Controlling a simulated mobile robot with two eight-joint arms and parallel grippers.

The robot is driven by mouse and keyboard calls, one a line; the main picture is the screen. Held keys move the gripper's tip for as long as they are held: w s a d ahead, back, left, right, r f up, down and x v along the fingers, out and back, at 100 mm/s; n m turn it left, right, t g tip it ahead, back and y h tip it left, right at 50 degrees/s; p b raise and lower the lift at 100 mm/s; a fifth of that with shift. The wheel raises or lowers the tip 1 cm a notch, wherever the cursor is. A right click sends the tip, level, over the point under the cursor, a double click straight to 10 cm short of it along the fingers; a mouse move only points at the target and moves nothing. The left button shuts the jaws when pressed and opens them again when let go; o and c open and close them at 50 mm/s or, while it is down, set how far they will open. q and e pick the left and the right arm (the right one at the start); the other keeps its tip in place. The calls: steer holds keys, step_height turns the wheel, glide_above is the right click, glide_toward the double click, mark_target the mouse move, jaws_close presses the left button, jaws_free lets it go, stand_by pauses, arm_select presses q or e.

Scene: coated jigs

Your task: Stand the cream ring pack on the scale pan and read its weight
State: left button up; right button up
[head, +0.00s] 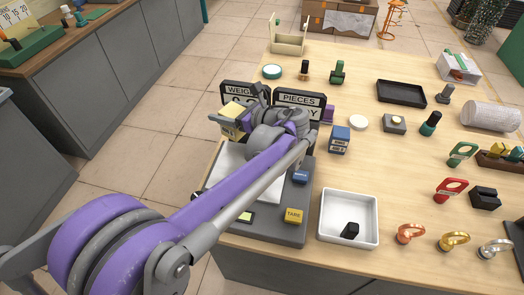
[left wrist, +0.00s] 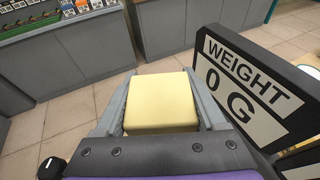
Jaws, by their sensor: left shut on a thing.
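My left gripper (head: 240,112) is shut on the cream ring pack (head: 232,125). In the left wrist view the pack (left wrist: 160,103) is a plain pale-yellow block between both fingers. The pack is held at the back left of the scale, near the displays; the head view does not clearly show its height above the pan. The white scale pan (head: 234,162) is partly hidden by my left arm; its visible part is bare. The weight display (left wrist: 243,80) reads 0 G in the left wrist view. My right gripper is in neither view.
The PIECES display (head: 300,100) stands beside the weight display. The blue key (head: 300,177) and the yellow TARE key (head: 293,215) are on the scale's right side. A white tray (head: 326,235) holding a black piece and a blue box (head: 340,140) stand to the right.

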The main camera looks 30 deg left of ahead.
mark_target(230, 136)
arm_select(q)
steer(key=shift+w+f, duration=0.15)
steer(key=shift+f, duration=0.1)
steer(key=f, duration=0.5)
steer(key=shift+s+f+b, duration=0.1)
steer(key=shift+s+b, duration=0.2)
steer(key=shift+b, duration=0.05)
steer(key=shift+w+f, duration=0.1)
steer(key=shift+f, duration=1.9)
steer(key=shift+f+b, duration=0.1)
steer(key=shift+b, duration=0.25)
steer(key=o, duration=1.5)
steer(key=shift+d+r, duration=0.2)
steer(key=shift+d, duration=0.1)
steer(key=v, duration=1.1)
steer(key=shift+d, duration=0.2)
